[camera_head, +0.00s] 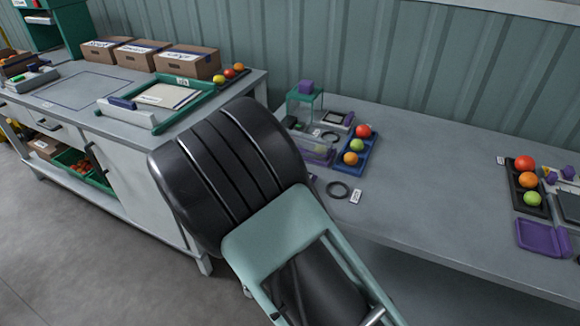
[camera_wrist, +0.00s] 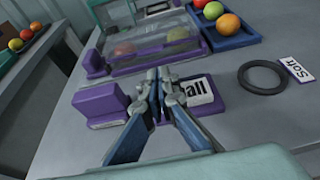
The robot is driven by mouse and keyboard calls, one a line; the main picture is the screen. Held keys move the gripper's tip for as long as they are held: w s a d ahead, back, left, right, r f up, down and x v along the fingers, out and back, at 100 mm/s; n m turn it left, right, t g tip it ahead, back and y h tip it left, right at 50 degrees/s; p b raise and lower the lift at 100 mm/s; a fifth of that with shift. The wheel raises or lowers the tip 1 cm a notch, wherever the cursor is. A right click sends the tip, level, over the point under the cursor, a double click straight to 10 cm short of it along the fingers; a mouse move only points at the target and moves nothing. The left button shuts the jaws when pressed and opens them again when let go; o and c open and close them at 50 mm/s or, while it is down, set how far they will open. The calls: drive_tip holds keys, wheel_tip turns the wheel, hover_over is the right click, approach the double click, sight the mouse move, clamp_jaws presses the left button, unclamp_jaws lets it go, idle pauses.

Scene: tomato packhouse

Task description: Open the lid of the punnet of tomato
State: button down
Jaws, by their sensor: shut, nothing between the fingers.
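The punnet (camera_wrist: 122,70) is a clear box with a purple lower edge. Tomatoes show through its clear wall in the wrist view, and its lid looks down. In the head view the punnet (camera_head: 318,153) is partly hidden behind my arm. My gripper (camera_wrist: 158,82) is shut and empty, its fingertips close in front of the punnet's near edge. I cannot tell whether they touch it. My gripper is hidden behind my arm in the head view.
A blue tray (camera_head: 369,150) of tomatoes is right of the punnet. A black ring (camera_head: 338,190) lies in front. The bench's middle is clear.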

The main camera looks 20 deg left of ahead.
sight(304, 143)
drive_tip(key=x, duration=0.7)
drive_tip(key=shift+w+d+f, duration=0.1)
drive_tip(key=shift+w, duration=0.15)
drive_tip(key=shift+r+g+p, duration=0.3)
drive_tip(key=shift+r+p, duration=0.05)
drive_tip(key=shift+p, duration=0.4)
drive_tip(key=shift+r+p, duration=0.15)
drive_tip(key=shift+p, duration=0.2)
